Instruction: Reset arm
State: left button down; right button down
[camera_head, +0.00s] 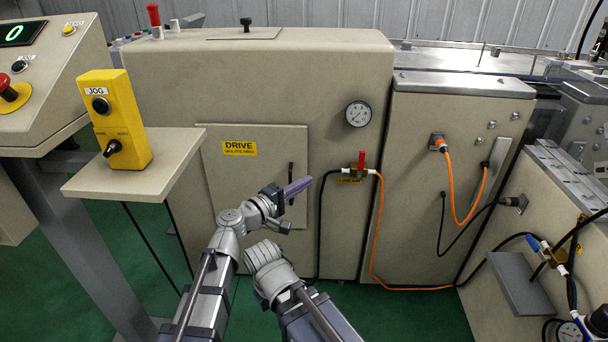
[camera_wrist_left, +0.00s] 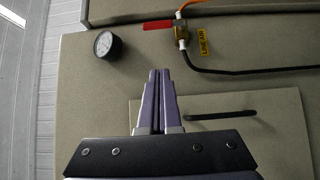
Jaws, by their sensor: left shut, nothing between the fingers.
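My left arm comes up from the bottom middle of the head view, and its gripper (camera_head: 297,188) is in front of the beige machine cabinet, near the black handle of the DRIVE door (camera_head: 228,190). In the left wrist view the two purple fingers (camera_wrist_left: 158,85) lie together, shut with nothing between them. My right arm (camera_head: 275,275) shows at the bottom of the head view, bent beside the left arm; its gripper is not visible. The red-handled line air valve (camera_head: 360,165) is right of the left gripper and apart from it in the head view.
A yellow JOG box (camera_head: 118,120) stands on a shelf (camera_head: 150,172) at the left. A round gauge (camera_head: 359,113) is on the cabinet. An orange hose (camera_head: 376,240) and black hoses run at the right. A grey ledge (camera_head: 515,285) juts out at the lower right. Green floor shows below.

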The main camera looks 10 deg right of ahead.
pick_arm(q)
jog(key=s+a+f+m+g+y, duration=0.3)
jog(key=s+a+f+y, duration=0.1)
jog(key=a+f, duration=0.5)
jog(key=s+a+f+m+g+y, duration=0.25)
jog(key=s+a+f+y, duration=0.25)
jog(key=a+f, duration=0.3)
jog(key=s+a+f+g+y, duration=0.1)
jog(key=s+a+f+y, duration=0.2)
jog(key=a, duration=0.6)
jog(key=s+a+f+g+y, duration=0.2)
jog(key=s+a+y, duration=0.25)
jog(key=a, duration=0.35)
jog(key=s+d+m, duration=0.5)
jog(key=s+d, duration=0.1)
jog(key=d, duration=0.5)
notch_tip(320, 180, up, 37)
jog(key=p, duration=3.6)
jog(key=shift+w+n+g+p, duration=0.25)
jog(key=shift+n+g+p, duration=0.05)
jog(key=shift+n+g, duration=0.05)
jog(key=shift+a+f, duration=0.1)
jog(key=shift+f, duration=0.05)
